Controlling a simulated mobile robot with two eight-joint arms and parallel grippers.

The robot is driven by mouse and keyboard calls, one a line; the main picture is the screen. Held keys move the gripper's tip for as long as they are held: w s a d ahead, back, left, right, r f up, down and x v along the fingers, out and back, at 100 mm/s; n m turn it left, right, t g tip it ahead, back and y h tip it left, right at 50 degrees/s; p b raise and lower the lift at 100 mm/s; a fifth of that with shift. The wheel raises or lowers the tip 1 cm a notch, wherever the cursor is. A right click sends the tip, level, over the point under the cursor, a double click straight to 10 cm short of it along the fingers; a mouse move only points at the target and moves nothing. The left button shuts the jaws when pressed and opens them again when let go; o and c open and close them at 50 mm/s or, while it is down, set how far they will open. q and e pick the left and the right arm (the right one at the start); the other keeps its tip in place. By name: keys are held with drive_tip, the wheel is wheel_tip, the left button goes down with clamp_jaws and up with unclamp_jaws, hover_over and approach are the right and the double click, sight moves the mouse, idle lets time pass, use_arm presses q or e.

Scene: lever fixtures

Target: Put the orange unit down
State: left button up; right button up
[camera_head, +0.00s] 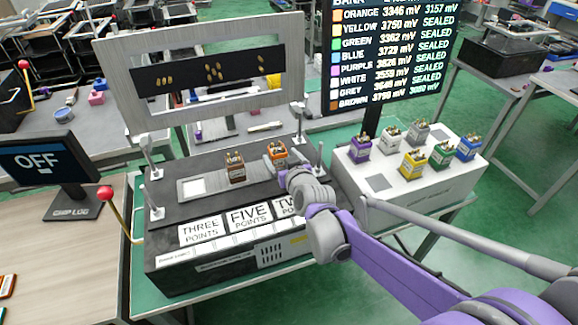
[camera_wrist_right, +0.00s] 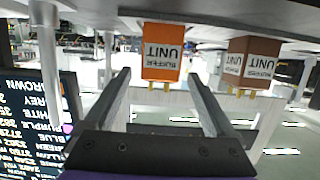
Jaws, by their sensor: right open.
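The orange unit (camera_head: 278,153) stands upright on the dark top of the fixture (camera_head: 161,255), in the "TWO POINTS" column. My right gripper (camera_head: 284,178) is just in front of it, partly hidden by its own wrist. In the right wrist view, which is upside down, the orange unit (camera_wrist_right: 161,52) appears between the tips of my open right gripper (camera_wrist_right: 159,76), with a gap on each side. The brown unit (camera_head: 235,167) stands to its left on the same fixture and also shows in the wrist view (camera_wrist_right: 249,58). My left gripper is not in view.
A grey frame with a dark panel (camera_head: 200,75) rises behind the units. A white box (camera_head: 385,187) at right carries several coloured units. A voltage board (camera_head: 388,55) stands behind.

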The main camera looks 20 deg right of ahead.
drive_tip(key=v, duration=0.8)
drive_tip(key=shift+s+r+p, duration=0.1)
drive_tip(key=shift+s+p, duration=0.1)
drive_tip(key=shift+p, duration=0.2)
idle(1.1)
